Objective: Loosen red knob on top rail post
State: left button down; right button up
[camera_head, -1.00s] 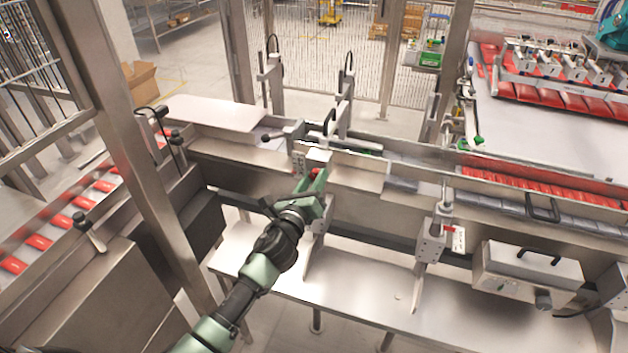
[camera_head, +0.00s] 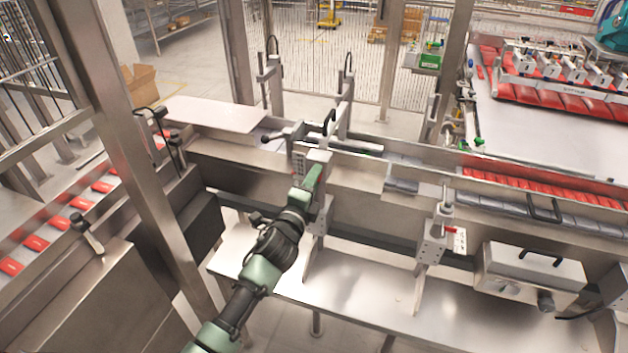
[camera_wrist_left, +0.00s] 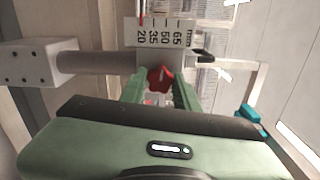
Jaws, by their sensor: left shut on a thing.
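The red knob (camera_wrist_left: 160,78) shows in the left wrist view, on the rail post just below a white scale plate (camera_wrist_left: 160,33) marked 20, 35, 50 and 65. My left gripper (camera_wrist_left: 161,88) has its green fingers on either side of the knob and is shut on it. In the head view my left gripper (camera_head: 313,178) reaches the upper part of the rail post (camera_head: 319,157) at the middle of the conveyor. There its fingers hide most of the knob. My right gripper is in neither view.
A second post with a red knob (camera_head: 450,229) stands to the right on the conveyor's front side. A grey control box (camera_head: 528,275) sits right of it. A steel frame upright (camera_head: 140,165) stands left of my arm. A metal shelf (camera_head: 355,290) runs below the rail.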

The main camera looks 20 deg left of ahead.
pick_arm(q)
jog(key=shift+f+n+p, duration=0.1)
jog(key=shift+n+p, duration=0.3)
jog(key=shift+n, duration=6.2)
jog(key=c, duration=1)
grip_release()
jog(key=shift+c, duration=0.2)
jog(key=s+b, duration=0.2)
jog(key=s, duration=0.6)
jog(key=shift+a, duration=0.15)
